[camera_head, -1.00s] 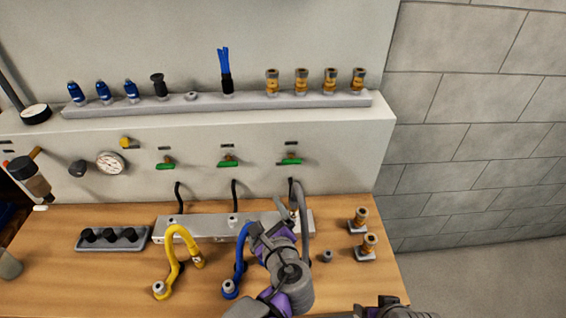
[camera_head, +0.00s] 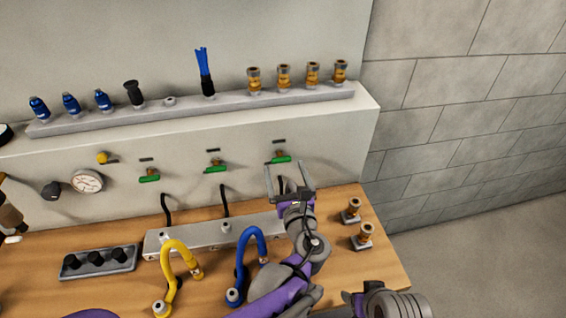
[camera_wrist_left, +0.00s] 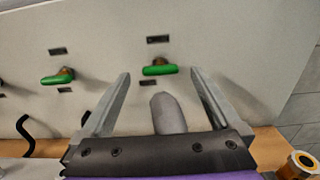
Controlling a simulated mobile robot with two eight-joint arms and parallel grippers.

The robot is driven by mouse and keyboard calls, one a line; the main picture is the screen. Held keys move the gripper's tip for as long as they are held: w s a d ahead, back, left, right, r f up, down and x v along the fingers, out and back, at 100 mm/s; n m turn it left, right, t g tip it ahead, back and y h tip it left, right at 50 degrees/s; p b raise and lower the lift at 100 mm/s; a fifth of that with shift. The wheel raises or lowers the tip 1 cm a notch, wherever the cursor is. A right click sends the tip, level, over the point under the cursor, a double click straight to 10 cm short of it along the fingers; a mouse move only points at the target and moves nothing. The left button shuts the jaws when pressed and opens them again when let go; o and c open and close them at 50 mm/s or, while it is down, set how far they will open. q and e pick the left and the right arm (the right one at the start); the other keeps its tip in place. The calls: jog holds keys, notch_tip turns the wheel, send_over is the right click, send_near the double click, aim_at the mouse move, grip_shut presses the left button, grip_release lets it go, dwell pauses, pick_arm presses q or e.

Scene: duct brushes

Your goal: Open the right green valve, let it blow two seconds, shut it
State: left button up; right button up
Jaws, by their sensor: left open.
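The right green valve (camera_head: 281,159) is on the front panel, the rightmost of three green-handled valves. Its handle lies about level in both views. My left gripper (camera_head: 287,168) is open just below and in front of it. In the left wrist view, the right valve (camera_wrist_left: 160,70) sits between the two spread fingers (camera_wrist_left: 160,80), ahead of them and apart from them. The middle green valve (camera_head: 215,167) and the left green valve (camera_head: 149,176) also have handles about level. My right arm shows only in part at the bottom right; its fingertips are not clear.
A grey manifold (camera_head: 190,237) lies on the wooden bench below the valves, with a yellow hose (camera_head: 178,250) and a blue hose (camera_head: 245,250) in front. Brass fittings (camera_head: 363,236) stand at the right. A shelf rail (camera_head: 190,110) holds brushes and fittings above.

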aim_at(281, 157)
pick_arm(q)
jog(key=shift+w+a, duration=0.15)
jog(key=shift+w, duration=0.55)
jog(key=shift+w+a, duration=0.15)
jog(key=shift+w, duration=0.55)
pick_arm(e)
jog(key=shift+r, duration=0.25)
pick_arm(q)
jog(key=c, duration=1.4)
jog(key=shift+o, duration=0.2)
